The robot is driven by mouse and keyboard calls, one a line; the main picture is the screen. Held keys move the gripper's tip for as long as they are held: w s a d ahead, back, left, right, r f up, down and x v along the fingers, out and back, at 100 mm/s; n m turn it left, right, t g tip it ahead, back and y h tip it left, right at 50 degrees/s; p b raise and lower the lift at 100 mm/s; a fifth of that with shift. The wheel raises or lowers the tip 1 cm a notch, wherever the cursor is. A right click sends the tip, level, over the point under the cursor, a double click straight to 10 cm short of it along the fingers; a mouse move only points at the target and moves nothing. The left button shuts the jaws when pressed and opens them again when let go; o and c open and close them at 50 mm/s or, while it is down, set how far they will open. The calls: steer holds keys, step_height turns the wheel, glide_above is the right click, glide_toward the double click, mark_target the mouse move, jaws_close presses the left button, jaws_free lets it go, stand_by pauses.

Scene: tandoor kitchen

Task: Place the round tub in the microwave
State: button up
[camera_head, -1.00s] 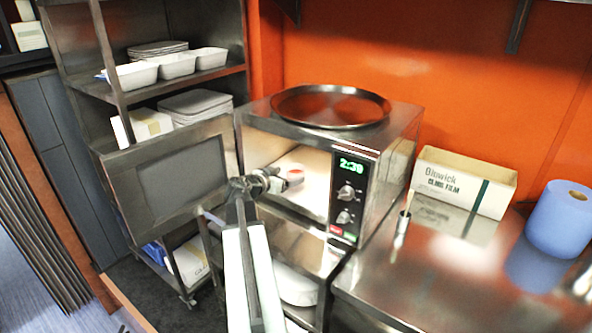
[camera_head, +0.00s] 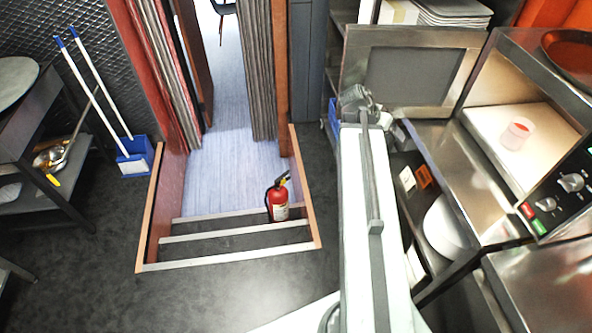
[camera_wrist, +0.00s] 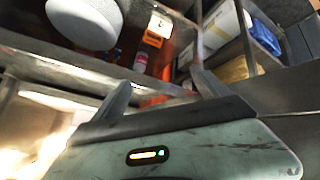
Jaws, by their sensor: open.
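The round tub (camera_head: 516,133), small and pale with a red top, stands on the light floor inside the microwave, at the right in the head view. The steel microwave (camera_head: 560,200) has its door (camera_head: 478,62) swung wide open to the left. My gripper (camera_head: 358,100) is outside the microwave, left of the tub and close to the open door. It appears small and its fingers are hard to make out there. In the wrist view my gripper (camera_wrist: 162,88) has its fingers apart with nothing between them. The tub is not visible in the wrist view.
A steel rack with trays (camera_head: 455,12) stands behind the door. A white round item (camera_head: 445,228) sits on the shelf below the microwave. Steps lead down at the middle, with a red fire extinguisher (camera_head: 279,200) on them. Dark floor at the left is open.

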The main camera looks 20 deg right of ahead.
steer(key=w+a+f+n+y, duration=0.1)
steer(key=a+n, duration=0.3)
steer(key=a, duration=0.9)
steer(key=w+a+f+n+y, duration=0.1)
steer(key=a+f+n+y, duration=0.2)
steer(key=a, duration=1.1)
steer(key=w+a+f+n+y, duration=0.1)
steer(key=a+n+y, duration=0.3)
steer(key=a, duration=1)
steer(key=shift+a+f+n, duration=0.15)
steer(key=shift+f+n, duration=0.25)
steer(key=shift+n, duration=0.4)
steer(key=shift+w, duration=0.15)
